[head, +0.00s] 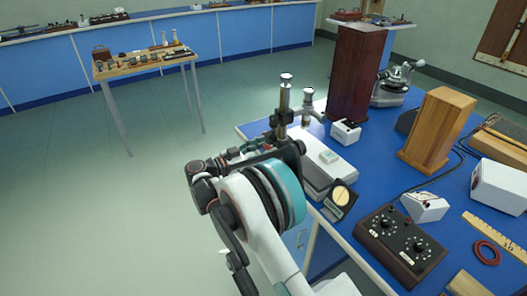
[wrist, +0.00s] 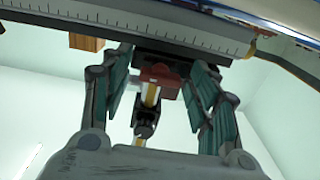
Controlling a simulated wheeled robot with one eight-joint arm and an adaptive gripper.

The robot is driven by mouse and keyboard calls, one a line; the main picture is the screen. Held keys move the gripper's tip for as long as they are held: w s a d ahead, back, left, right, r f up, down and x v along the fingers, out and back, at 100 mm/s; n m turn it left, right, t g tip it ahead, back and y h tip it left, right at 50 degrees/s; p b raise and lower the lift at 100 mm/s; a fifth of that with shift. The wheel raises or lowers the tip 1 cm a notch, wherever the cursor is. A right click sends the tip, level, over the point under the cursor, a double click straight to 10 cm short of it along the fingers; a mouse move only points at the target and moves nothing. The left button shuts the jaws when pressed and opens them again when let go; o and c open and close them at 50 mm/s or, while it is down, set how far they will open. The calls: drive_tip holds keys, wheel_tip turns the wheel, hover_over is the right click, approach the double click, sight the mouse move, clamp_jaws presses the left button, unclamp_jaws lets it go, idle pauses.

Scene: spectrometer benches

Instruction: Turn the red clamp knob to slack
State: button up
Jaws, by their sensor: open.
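In the wrist view my gripper (wrist: 160,66) is open, with one finger on each side of a red clamp knob (wrist: 160,76). The knob sits below a graduated metal scale (wrist: 130,32), between the fingers; I see a gap on both sides but cannot tell the depth. A brass-coloured rod (wrist: 151,95) and a dark fitting show in front of it. In the head view my gripper (head: 250,152) is at the near left edge of the blue bench, by an upright metal post (head: 284,100). The knob cannot be made out there, hidden by my arm.
The blue bench (head: 375,190) holds a white box (head: 345,132), a wooden block (head: 437,130), a dark control box with dials (head: 401,240) and a red ring (head: 487,251). A small wooden table (head: 140,66) stands at the back left. The floor on the left is clear.

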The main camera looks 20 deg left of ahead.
drive_tip(key=c, duration=1.1)
drive_tip(key=shift+n, duration=0.4)
drive_tip(key=n, duration=0.3)
drive_tip(key=shift+n, duration=0.4)
drive_tip(key=n, duration=0.4)
drive_tip(key=shift+n, duration=0.3)
drive_tip(key=n, duration=0.4)
drive_tip(key=shift+a+n, duration=0.1)
drive_tip(key=shift+n, duration=2.4)
